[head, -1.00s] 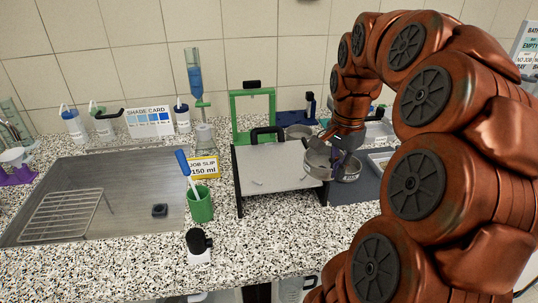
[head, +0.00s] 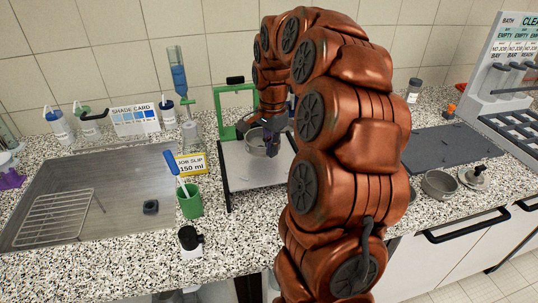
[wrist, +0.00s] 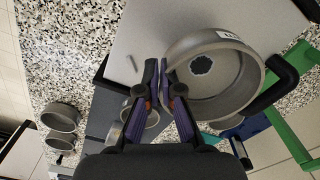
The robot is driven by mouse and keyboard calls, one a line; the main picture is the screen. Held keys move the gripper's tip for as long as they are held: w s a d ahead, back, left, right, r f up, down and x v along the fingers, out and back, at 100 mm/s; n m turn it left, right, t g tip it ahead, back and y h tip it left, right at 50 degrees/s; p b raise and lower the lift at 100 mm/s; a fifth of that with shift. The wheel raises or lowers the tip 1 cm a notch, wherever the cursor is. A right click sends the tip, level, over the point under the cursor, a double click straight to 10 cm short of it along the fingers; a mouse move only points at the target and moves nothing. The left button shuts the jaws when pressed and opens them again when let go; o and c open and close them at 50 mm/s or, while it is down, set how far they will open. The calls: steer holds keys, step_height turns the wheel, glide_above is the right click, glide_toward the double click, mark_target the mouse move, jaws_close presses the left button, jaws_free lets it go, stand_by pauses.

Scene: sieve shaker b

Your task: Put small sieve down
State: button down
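The small sieve, a round grey metal ring with a white label (wrist: 208,110), fills the right half of the wrist view. It has a dark patch inside on its floor. My gripper (wrist: 158,72) is closed on the sieve's wall at its near left side. In the head view the sieve (head: 258,146) is over the pale flat platform (head: 240,175), which has dark legs. I cannot tell whether the sieve touches the platform. My gripper (head: 273,138) there is partly hidden by my arm. The platform also shows in the wrist view (wrist: 150,30).
A green frame (head: 218,108) stands behind the platform. A green cup (head: 190,205) with a blue-handled tool and the job slip (head: 192,163) are to its left. A metal pan (head: 438,187) and a knobbed lid (head: 476,176) lie right. A dark mat (head: 440,148) is mostly clear.

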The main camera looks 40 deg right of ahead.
steer(key=shift+w+a, duration=0.1)
steer(key=shift+w, duration=0.2)
steer(key=shift+f+p, duration=0.9)
steer(key=shift+f, duration=0.9)
steer(key=shift+f, duration=0.15)
steer(key=c, duration=1.3)
jaws_free()
